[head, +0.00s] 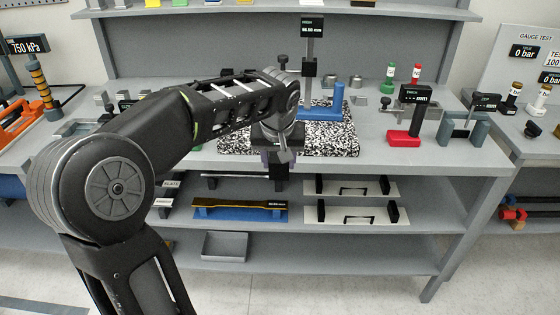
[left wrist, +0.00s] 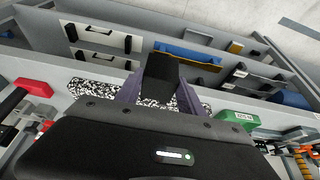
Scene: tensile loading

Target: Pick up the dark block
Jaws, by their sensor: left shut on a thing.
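The dark block (left wrist: 160,78) is between the two purple-grey fingers of my left gripper (left wrist: 158,90) in the left wrist view. In the head view my left gripper (head: 279,158) hangs at the bench's front edge, and the dark block (head: 279,172) shows below its fingers. The gripper is shut on the block and holds it in front of the speckled granite plate (head: 335,140). Part of the block is hidden by the fingers. My right gripper is not in view.
A blue gauge stand (head: 338,100) rests on the granite plate. A red-based gauge (head: 404,138) and a small clamp-like instrument (head: 462,130) stand to the right. Shelves below hold a blue long instrument (head: 240,212) and white panels (head: 350,187). A grey tray (head: 225,246) lies on the lower shelf.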

